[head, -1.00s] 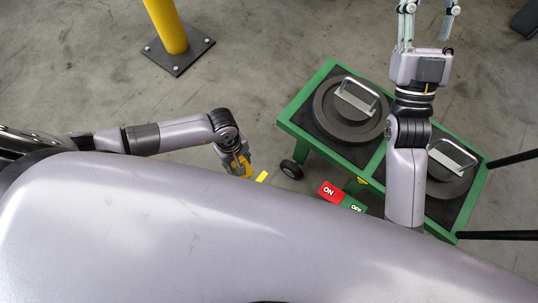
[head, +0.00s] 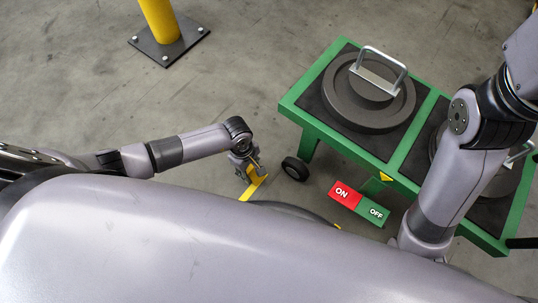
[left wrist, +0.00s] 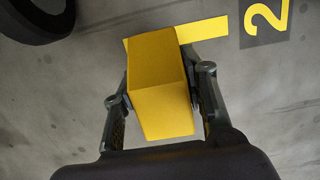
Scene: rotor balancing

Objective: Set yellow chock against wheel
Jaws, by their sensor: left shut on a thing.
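The yellow chock (left wrist: 160,85) is a wedge-like block, held between the two fingers of my left gripper (left wrist: 160,108) in the left wrist view. In the head view my left gripper (head: 246,167) points down, left of the cart's black wheel (head: 295,168), with a visible gap. The wheel also shows at the upper left of the left wrist view (left wrist: 40,18), apart from the chock. In the head view the chock is small and partly hidden by the gripper. My right arm crosses the right side; its gripper is out of view.
The green cart (head: 318,84) carries heavy dark discs (head: 368,112) with handles. A red and green ON/OFF panel (head: 358,203) is below it. A yellow post (head: 160,20) stands on a bolted plate. Yellow floor tape (left wrist: 208,28) and a "2" marking (left wrist: 265,18) lie beyond the chock.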

